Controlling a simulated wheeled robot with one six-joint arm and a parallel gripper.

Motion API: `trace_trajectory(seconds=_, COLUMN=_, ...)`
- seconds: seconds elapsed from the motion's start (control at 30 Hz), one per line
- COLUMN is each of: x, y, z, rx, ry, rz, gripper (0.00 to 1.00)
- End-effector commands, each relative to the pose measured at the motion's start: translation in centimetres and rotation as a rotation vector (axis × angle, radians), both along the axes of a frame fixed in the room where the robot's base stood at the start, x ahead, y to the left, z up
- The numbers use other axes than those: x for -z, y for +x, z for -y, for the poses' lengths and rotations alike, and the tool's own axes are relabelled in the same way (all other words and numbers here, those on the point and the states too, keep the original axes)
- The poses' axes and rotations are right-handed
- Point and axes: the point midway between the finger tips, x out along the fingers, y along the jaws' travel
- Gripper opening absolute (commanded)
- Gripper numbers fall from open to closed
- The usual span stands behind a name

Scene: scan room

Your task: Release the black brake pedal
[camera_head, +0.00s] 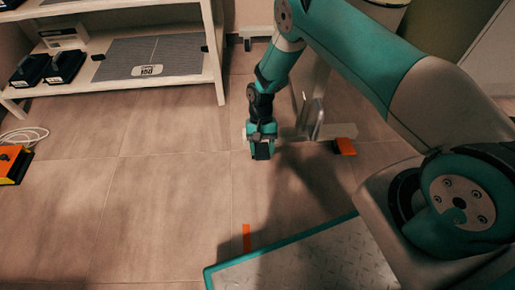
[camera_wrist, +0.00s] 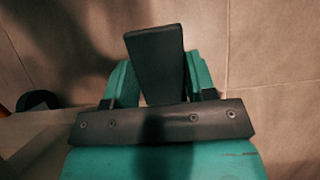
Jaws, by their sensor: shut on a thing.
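The black brake pedal (camera_wrist: 155,62) stands between the two teal fingers of my gripper (camera_wrist: 155,85) in the wrist view. It is a flat dark block that reaches out past the fingertips. In the head view my gripper (camera_head: 262,138) points down near the floor, shut on the black pedal (camera_head: 262,152). The pedal's lower end and its link to anything behind are hidden or too dark to tell.
A metal frame (camera_head: 312,112) and an orange pedal (camera_head: 345,147) are right of my gripper. A white shelf (camera_head: 110,85) with black pedal-like boxes stands at the left back. An orange box (camera_head: 12,165) lies far left. Tiled floor between is clear.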

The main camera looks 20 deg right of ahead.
Motion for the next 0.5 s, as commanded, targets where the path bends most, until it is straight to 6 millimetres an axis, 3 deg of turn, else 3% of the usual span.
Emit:
trace_trajectory(seconds=0.17, x=-0.01, y=0.0, z=0.02, rx=0.0, ry=-0.001, rz=0.0, gripper=0.08)
trace_trajectory(seconds=0.2, x=-0.02, y=0.0, z=0.02, rx=0.0, ry=-0.001, rz=0.0, gripper=0.55)
trace_trajectory(seconds=0.3, x=-0.01, y=0.01, z=-0.01, rx=0.0, ry=-0.001, rz=0.0, gripper=0.77)
trace_trajectory(seconds=0.5, x=0.0, y=0.0, z=-0.08, rx=-0.002, ry=-0.001, rz=0.001, gripper=0.77)
